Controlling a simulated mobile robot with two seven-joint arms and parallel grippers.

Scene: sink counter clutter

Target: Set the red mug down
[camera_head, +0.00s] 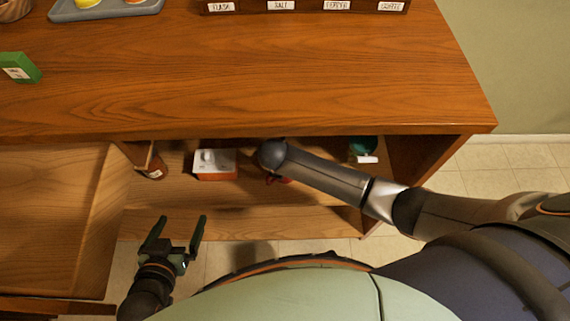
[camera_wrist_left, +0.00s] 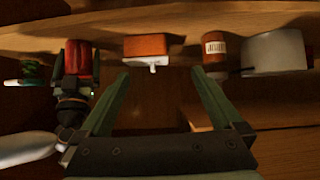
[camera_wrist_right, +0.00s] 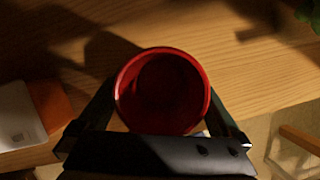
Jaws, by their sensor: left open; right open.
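The red mug (camera_wrist_right: 161,91) stands upright on the lower shelf, seen from above into its dark inside in the right wrist view. My right gripper (camera_wrist_right: 160,98) is open, with one finger on each side of the mug; whether they touch it I cannot tell. In the left wrist view, which shows the scene upside down, the mug (camera_wrist_left: 82,58) has its base at the shelf. In the head view only a bit of the mug (camera_head: 284,180) shows beside my right arm, which hides the rest. My left gripper (camera_head: 180,220) is open and empty in front of the shelf.
On the shelf (camera_head: 315,190) stand a white and orange box (camera_head: 214,165), a labelled jar (camera_head: 156,169) and a green item (camera_head: 363,148) at the right. A grey pot (camera_wrist_left: 275,53) shows in the left wrist view. The countertop (camera_head: 250,80) overhangs the shelf.

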